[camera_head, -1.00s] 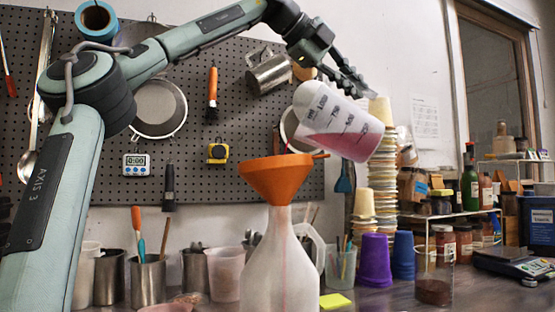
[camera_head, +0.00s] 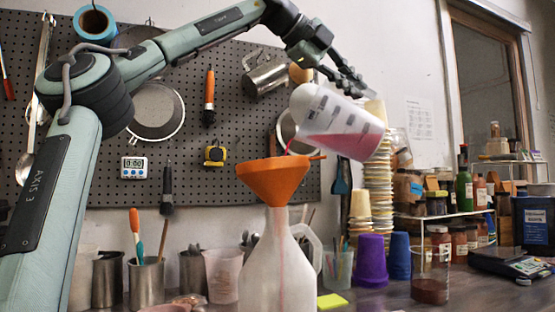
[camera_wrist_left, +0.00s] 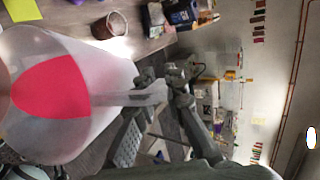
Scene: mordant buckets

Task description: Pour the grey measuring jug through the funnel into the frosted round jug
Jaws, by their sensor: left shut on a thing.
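The measuring jug (camera_head: 338,121), whitish and translucent with printed marks, is tilted steeply with its mouth down to the left. Pinkish-red liquid lies inside it, and a thin red stream falls from its lip into the orange funnel (camera_head: 274,182). The funnel sits in the neck of the frosted round jug (camera_head: 279,262), where a faint pink streak shows. My left gripper (camera_head: 350,82) is shut on the jug's handle, above the funnel's right side. In the left wrist view the jug (camera_wrist_left: 60,90) fills the left side, with the fingers (camera_wrist_left: 150,95) at its handle. My right gripper is out of view.
Stacked paper cups (camera_head: 378,180), a purple cup (camera_head: 371,260) and a blue cup (camera_head: 399,256) stand right of the frosted jug. A glass with dark red contents (camera_head: 430,290) stands farther right. Metal cups (camera_head: 146,282) stand left. A pegboard is behind.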

